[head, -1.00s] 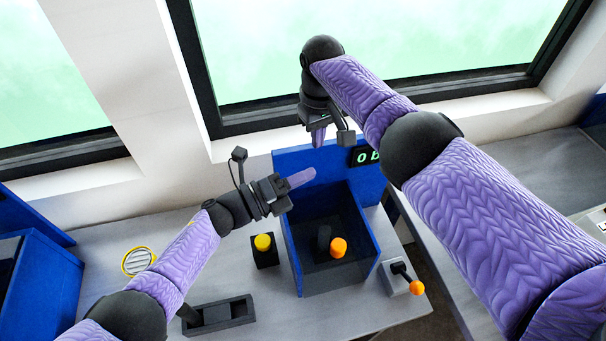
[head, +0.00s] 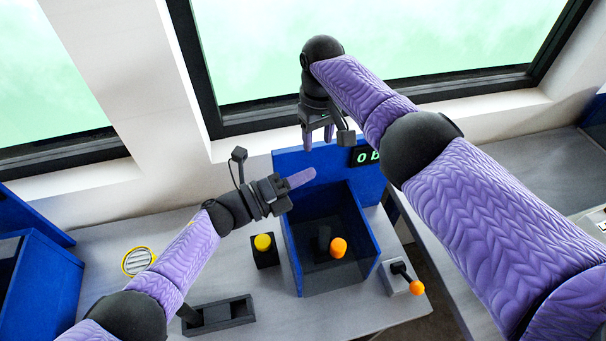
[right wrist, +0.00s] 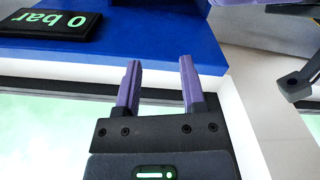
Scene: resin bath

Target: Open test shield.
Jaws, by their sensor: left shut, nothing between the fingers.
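The test station is a blue box (head: 363,211) with a tall blue back panel. A dark, see-through shield (head: 335,278) appears to cover its front; its exact edges are hard to tell. An orange knob (head: 338,247) on a dark part shows within the box outline. My left gripper (head: 301,178) is shut and empty, at the upper left of the box near the back panel. My right gripper (head: 318,138) is open and empty above the top edge of the back panel. In the right wrist view its two purple fingers (right wrist: 160,85) stand apart with nothing between them.
A display (right wrist: 45,28) reads "0 bar". A yellow button (head: 262,242) stands left of the box, and an orange-tipped lever (head: 416,288) stands right of it. A dark slotted block (head: 217,315) and a round yellow-rimmed vent (head: 137,261) are on the grey bench (head: 100,295).

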